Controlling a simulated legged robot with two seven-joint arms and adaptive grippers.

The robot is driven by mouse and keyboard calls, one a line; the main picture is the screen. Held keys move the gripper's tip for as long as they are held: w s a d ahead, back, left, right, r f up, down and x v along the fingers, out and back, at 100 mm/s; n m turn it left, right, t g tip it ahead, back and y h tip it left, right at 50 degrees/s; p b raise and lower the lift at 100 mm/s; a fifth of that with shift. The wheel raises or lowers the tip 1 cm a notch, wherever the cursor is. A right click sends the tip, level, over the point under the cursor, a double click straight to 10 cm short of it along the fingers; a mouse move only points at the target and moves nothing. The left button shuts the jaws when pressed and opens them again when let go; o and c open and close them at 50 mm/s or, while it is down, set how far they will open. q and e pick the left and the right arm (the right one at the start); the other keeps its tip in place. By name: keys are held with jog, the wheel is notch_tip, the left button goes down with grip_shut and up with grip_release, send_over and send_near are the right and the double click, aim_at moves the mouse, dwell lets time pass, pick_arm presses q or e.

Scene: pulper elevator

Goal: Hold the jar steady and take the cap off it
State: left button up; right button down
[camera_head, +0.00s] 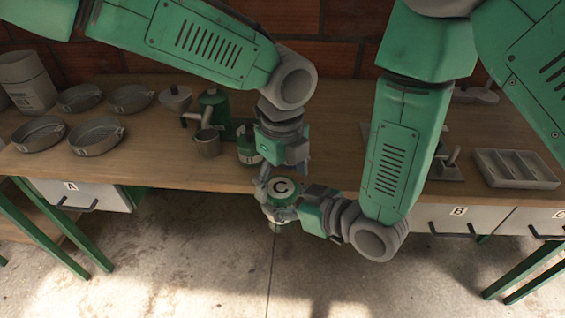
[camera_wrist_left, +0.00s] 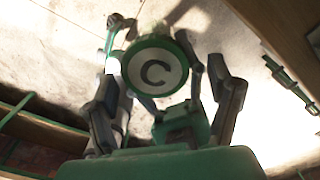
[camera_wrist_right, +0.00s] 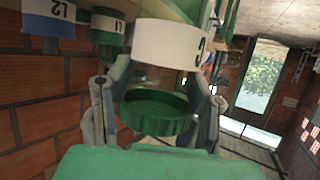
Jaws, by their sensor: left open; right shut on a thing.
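A green-rimmed cap with a white disc marked C (camera_head: 282,188) is off the table's front edge. My right gripper (camera_head: 283,208) is shut on it from the side. In the right wrist view the cap (camera_wrist_right: 158,112) shows its hollow inside between the fingers, with no jar in it. My left gripper (camera_head: 277,165) points down over the cap, open; its fingers stand on either side of the cap (camera_wrist_left: 157,72) in the left wrist view. A white-banded jar (camera_wrist_right: 165,42) is beyond the cap; it seems to be the jar by the table edge (camera_head: 248,157), partly hidden by my left arm.
Jars marked L1 (camera_wrist_right: 108,24) and L2 (camera_wrist_right: 57,12) are farther back. A grey cup (camera_head: 208,143) and several shallow pans (camera_head: 97,137) are on the table's left side. A divided tray (camera_head: 515,168) is at the right. Open floor lies in front of the table.

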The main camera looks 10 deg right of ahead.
pick_arm(q)
jog(key=shift+f, duration=0.65)
jog(key=c, duration=1.2)
jog(key=o, duration=1.3)
jog(key=shift+c, duration=0.2)
jog(key=shift+r, duration=0.1)
